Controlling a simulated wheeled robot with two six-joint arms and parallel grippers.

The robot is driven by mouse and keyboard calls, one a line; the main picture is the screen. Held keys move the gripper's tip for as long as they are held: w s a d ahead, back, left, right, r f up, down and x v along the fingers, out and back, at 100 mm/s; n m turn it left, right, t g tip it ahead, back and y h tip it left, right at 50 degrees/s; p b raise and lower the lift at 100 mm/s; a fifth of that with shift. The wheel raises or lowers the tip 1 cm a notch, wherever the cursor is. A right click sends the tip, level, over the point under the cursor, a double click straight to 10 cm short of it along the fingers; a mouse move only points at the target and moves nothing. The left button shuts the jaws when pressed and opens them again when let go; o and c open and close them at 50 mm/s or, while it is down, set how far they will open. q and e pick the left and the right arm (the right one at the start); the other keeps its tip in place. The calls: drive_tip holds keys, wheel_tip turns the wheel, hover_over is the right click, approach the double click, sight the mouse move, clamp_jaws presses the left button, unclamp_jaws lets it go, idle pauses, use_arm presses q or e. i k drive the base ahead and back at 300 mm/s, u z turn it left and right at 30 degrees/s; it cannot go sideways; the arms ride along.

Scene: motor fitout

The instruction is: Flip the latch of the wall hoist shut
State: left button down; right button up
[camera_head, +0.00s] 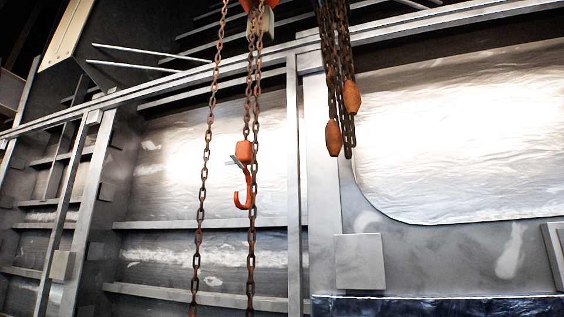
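The wall hoist (259,22) shows at the top, partly cut off by the frame edge, with rusty chains hanging from it. Its orange hook (242,188) hangs on a chain, with an orange block (244,151) above it. A small grey latch (236,161) sits at the hook's throat and sticks out up and to the left, apart from the hook's tip, so it looks open. A chain passes close by the hook's right side. Neither of my grippers is in view.
A long rusty chain (205,155) hangs left of the hook. To the right, a bundle of chains (338,60) carries two orange weights (333,138). Behind stands a metal wall with ribs and a vertical post (293,180). A dark blue ledge (440,306) lies at lower right.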

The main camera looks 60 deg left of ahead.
sight(235, 161)
drive_tip(key=u, duration=0.3)
drive_tip(key=i, duration=0.65)
drive_tip(key=u, duration=0.8)
drive_tip(key=i, duration=0.35)
drive_tip(key=u, duration=0.4)
